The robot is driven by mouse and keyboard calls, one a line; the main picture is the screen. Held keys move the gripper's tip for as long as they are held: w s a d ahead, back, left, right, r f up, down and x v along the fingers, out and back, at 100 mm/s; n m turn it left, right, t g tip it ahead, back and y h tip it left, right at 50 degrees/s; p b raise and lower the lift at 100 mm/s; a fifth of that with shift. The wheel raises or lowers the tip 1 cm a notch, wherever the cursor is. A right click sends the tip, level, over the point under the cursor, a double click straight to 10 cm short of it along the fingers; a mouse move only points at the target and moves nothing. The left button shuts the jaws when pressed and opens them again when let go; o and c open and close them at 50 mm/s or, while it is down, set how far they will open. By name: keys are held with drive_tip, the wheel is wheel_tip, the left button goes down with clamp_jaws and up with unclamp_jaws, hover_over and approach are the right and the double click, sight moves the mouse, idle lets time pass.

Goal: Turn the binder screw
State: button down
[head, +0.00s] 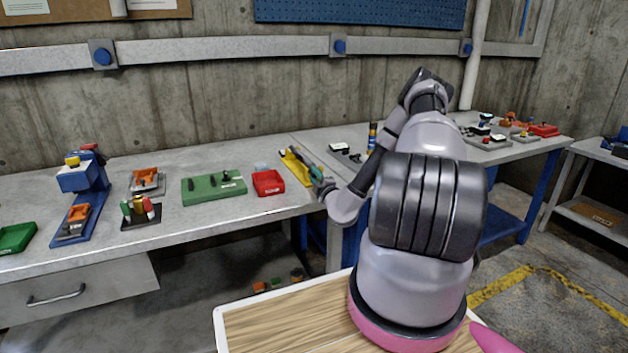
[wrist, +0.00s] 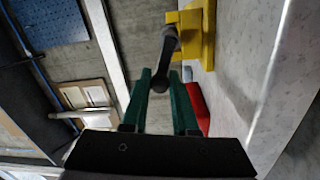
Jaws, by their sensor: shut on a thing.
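A yellow fixture (head: 295,168) lies at the front edge of the grey table, right of the red bin. It also shows at the top of the wrist view (wrist: 208,30). A dark crank-like bar (wrist: 169,45), seemingly the binder screw's handle, runs from beside the yellow fixture to between my fingers. My gripper (wrist: 160,80) has green fingers closed around the bar's rounded lower end. In the head view my gripper (head: 316,176) is small and touches or overlaps the yellow fixture. The screw's thread cannot be made out.
A red bin (head: 268,183) stands just left of the yellow fixture, with a green block (head: 213,190) beyond it. Small tools and fixtures crowd the table's left part. A black-yellow-blue upright item (head: 372,137) stands behind my arm.

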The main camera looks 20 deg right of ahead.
drive_tip(key=m, duration=0.2)
drive_tip(key=r+m, duration=0.1)
drive_tip(key=m, duration=0.1)
drive_tip(key=shift+d+r, duration=0.1)
drive_tip(key=shift+d, duration=0.25)
drive_tip(key=m, duration=0.2)
drive_tip(key=shift+d+r+m+h, duration=0.3)
drive_tip(key=shift+d+m, duration=0.1)
drive_tip(key=m, duration=0.2)
drive_tip(key=shift+d+r+m+g, duration=0.2)
drive_tip(key=shift+d+m+g, duration=0.1)
drive_tip(key=shift+d, duration=0.1)
drive_tip(key=shift+d+r+m, duration=0.1)
drive_tip(key=shift+d+m, duration=0.2)
drive_tip(key=shift+m, duration=0.65)
drive_tip(key=shift+d+m, duration=0.3)
drive_tip(key=shift+m, duration=0.65)
drive_tip(key=shift+d, duration=0.1)
drive_tip(key=c, duration=1)
unclamp_jaws()
